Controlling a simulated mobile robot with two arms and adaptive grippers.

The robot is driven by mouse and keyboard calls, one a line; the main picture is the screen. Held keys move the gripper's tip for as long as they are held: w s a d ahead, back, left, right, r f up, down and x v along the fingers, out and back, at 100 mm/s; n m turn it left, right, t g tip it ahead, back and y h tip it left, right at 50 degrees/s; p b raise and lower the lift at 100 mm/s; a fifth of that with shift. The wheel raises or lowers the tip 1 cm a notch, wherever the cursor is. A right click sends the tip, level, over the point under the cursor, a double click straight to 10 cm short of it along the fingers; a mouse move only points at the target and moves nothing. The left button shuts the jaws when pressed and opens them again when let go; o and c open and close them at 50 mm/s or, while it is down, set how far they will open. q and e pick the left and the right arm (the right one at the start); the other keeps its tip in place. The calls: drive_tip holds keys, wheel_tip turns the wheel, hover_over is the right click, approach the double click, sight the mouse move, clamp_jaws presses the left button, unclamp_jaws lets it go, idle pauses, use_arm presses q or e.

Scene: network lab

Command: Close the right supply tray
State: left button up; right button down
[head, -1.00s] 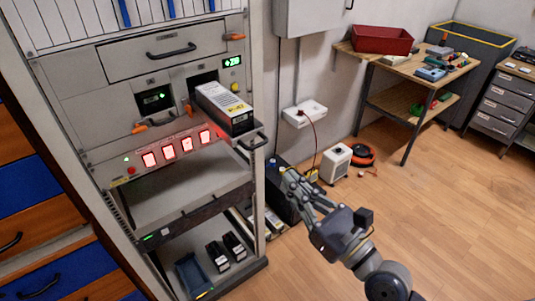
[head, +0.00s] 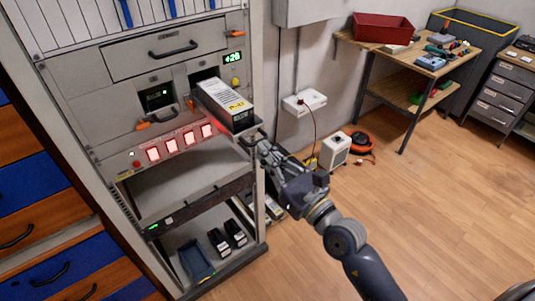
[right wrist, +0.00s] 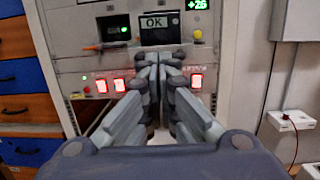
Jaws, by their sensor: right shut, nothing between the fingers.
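The tray has a dark front handle, partly hidden by my gripper in the head view. My right gripper (head: 266,149) is shut and empty, its fingertips close to the tray's front. I cannot tell whether they touch it. In the right wrist view the shut fingers (right wrist: 160,60) point at the rack, below the box's dark front marked OK (right wrist: 156,22). My left gripper is not in view.
The left bay (head: 156,97) shows a small green display. Several lit red panels (head: 188,139) line the rack below the bays. A socket box (head: 304,102) is on the wall at right, with a white unit (head: 335,149) on the floor. Open floor lies to the right.

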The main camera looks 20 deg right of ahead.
drive_tip(key=shift+w, duration=0.1)
drive_tip(key=f+x, duration=0.1)
drive_tip(key=x, duration=0.6)
drive_tip(key=f+x, duration=0.1)
drive_tip(key=x, duration=0.6)
drive_tip(key=f+x, duration=0.1)
drive_tip(key=x, duration=0.5)
drive_tip(key=shift+w+f+b, duration=0.1)
drive_tip(key=shift+w+b, duration=0.25)
drive_tip(key=shift+w, duration=0.4)
drive_tip(key=shift+d, duration=0.1)
drive_tip(key=shift+s+r, duration=0.1)
drive_tip(key=shift+r, duration=0.1)
